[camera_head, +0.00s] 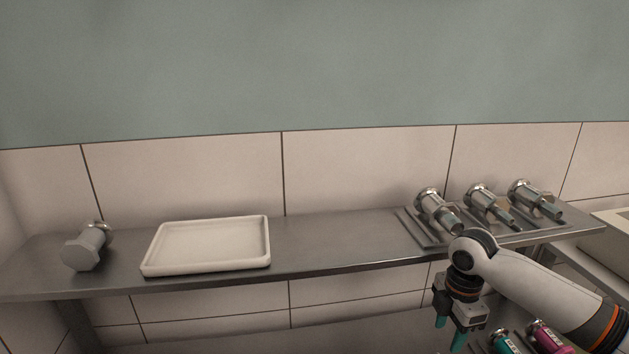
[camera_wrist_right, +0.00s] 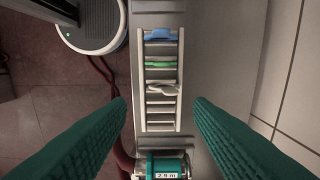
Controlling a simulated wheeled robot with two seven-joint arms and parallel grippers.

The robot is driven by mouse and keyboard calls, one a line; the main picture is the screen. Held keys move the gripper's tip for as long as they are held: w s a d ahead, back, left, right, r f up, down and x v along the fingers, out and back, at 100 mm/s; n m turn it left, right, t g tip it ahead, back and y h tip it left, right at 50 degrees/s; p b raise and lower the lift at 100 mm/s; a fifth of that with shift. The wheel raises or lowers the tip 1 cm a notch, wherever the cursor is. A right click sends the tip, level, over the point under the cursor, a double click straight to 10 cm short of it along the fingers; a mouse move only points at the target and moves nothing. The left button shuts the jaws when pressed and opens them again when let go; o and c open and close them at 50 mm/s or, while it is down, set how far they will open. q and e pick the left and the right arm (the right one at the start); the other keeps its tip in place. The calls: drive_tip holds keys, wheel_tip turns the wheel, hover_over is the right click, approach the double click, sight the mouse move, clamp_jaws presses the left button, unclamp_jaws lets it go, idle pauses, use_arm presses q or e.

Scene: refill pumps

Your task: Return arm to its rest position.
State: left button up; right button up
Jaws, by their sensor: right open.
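My right gripper (camera_head: 450,334) hangs fingers down in front of the shelf, at the lower right of the head view. Its two green fingers are apart with nothing between them. In the right wrist view the same open fingers (camera_wrist_right: 160,125) frame a narrow slotted rack (camera_wrist_right: 142,102) below. A teal cylinder with a label reading 2.9 m (camera_wrist_right: 165,168) lies at the bottom edge of that view, beyond the rack's near end. My left gripper does not show in the head view.
A metal shelf (camera_head: 335,245) carries a white tray (camera_head: 207,272), a grey canister (camera_head: 85,250) at left and several metal pumps (camera_head: 437,210) at right. A teal bottle (camera_head: 503,343) and a magenta bottle (camera_head: 548,338) stand low, close to my right arm. The shelf's middle is clear.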

drive_tip(key=s+a+f, duration=0.5)
drive_tip(key=a+f, duration=0.3)
drive_tip(key=a, duration=0.2)
drive_tip(key=s+a+f+m+t+y, duration=0.1)
drive_tip(key=s+a+f+m+t, duration=0.15)
drive_tip(key=s+a+m, duration=0.35)
drive_tip(key=s+a+f+m+t+y, duration=0.1)
drive_tip(key=s+f+m+y, duration=0.2)
drive_tip(key=s, duration=0.4)
drive_tip(key=s+d+m+h, duration=0.4)
drive_tip(key=s+d+m, duration=0.2)
drive_tip(key=s+m, duration=0.2)
wheel_tip(320, 180, down, 27)
drive_tip(key=s+g+b, duration=0.1)
drive_tip(key=s+d+f+g+b, duration=0.1)
drive_tip(key=s+d+f, duration=0.2)
drive_tip(key=s+f, duration=1.4)
drive_tip(key=shift+d+f+n+b, duration=0.15)
drive_tip(key=shift+f+n+b, duration=0.15)
